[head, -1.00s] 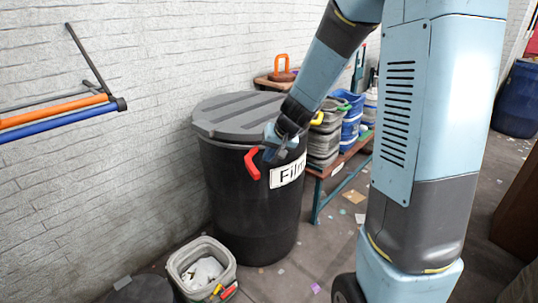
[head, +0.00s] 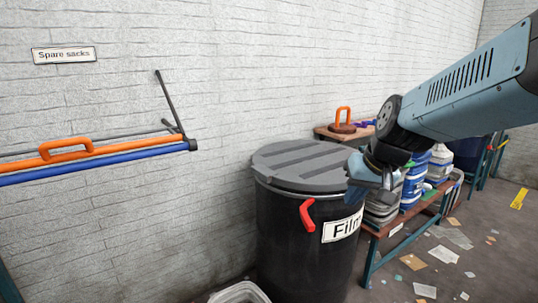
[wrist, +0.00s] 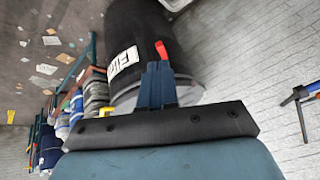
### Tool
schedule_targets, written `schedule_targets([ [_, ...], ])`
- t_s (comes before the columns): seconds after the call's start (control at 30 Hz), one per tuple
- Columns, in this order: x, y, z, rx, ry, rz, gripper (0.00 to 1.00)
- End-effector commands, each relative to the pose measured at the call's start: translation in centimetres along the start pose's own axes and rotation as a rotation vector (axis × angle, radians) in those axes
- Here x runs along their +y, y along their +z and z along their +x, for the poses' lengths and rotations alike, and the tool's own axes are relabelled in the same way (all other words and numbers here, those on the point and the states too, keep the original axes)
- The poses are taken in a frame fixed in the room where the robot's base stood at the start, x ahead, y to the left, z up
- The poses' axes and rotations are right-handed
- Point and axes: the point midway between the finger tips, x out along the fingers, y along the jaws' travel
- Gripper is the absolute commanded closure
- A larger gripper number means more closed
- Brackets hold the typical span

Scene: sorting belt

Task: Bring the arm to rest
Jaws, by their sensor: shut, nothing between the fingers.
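My gripper (head: 366,172) is in the air in front of the right side of the black bin in the head view. In the wrist view its fingers (wrist: 156,85) are together with nothing between them. The black bin (head: 290,240) has a "Film" label, a red handle (head: 307,214) and a grey ridged lid (head: 310,163) on top. The bin (wrist: 142,35) also shows in the wrist view, beyond the fingers. I cannot tell how far the gripper is from the bin.
A low bench (head: 368,235) with stacked tubs (head: 414,182) stands right of the bin. Orange and blue bars (head: 100,172) stick out along the left wall. A pale open bin (head: 240,292) is at the bottom edge. Scraps litter the floor at right.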

Motion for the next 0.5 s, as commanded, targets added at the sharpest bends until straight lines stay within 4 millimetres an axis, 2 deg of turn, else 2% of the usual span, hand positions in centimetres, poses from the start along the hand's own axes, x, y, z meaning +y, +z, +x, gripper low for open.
schedule_targets([
  [0.03, 0.1, 0.9, -1.3, 0.008, 0.015, -0.01, 1.0],
  [0.2, 0.9, 3.9, -4.7, 0.02, 0.079, -0.025, 1.0],
  [0.4, 2.2, 7.0, -7.8, 0.035, 0.153, -0.025, 1.0],
  [0.5, 2.6, 8.0, -8.6, 0.041, 0.178, -0.024, 1.0],
])
